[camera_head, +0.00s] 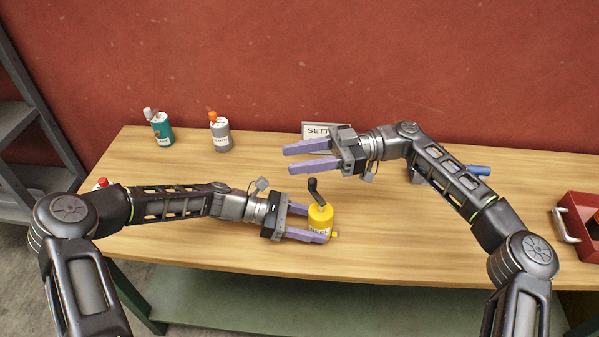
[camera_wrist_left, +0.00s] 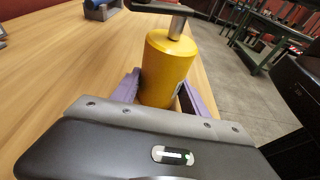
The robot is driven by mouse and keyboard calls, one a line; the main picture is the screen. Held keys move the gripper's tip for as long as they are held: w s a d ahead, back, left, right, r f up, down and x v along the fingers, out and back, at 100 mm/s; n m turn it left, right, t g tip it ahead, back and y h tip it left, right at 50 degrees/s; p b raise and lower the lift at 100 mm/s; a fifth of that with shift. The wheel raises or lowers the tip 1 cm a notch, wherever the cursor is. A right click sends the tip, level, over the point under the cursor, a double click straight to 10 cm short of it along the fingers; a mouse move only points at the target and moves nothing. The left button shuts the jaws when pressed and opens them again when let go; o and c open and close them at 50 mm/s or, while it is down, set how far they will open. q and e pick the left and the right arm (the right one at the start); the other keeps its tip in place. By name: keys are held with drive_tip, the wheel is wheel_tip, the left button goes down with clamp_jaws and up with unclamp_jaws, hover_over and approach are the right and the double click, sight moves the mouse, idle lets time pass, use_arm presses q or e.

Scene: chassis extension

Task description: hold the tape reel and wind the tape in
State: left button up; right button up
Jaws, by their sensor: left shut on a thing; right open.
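The yellow tape reel (camera_head: 321,217) stands upright near the front edge of the wooden table, with a black crank handle (camera_head: 314,188) on top and a small yellow tab (camera_head: 334,234) at its base on the right. My left gripper (camera_head: 316,226) is shut on the reel's body, one finger on each side. In the left wrist view the reel (camera_wrist_left: 167,70) sits between the fingers, with a grey shaft on top. My right gripper (camera_head: 288,160) is open and empty, behind and above the reel, apart from the crank.
A teal bottle (camera_head: 162,130) and a grey bottle (camera_head: 221,135) stand at the back left. A sign (camera_head: 318,129) is partly hidden behind my right gripper. A blue-handled object (camera_head: 478,170) lies behind my right arm. A red toolbox (camera_head: 575,222) is at the far right.

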drive_tip(key=shift+r, duration=0.6)
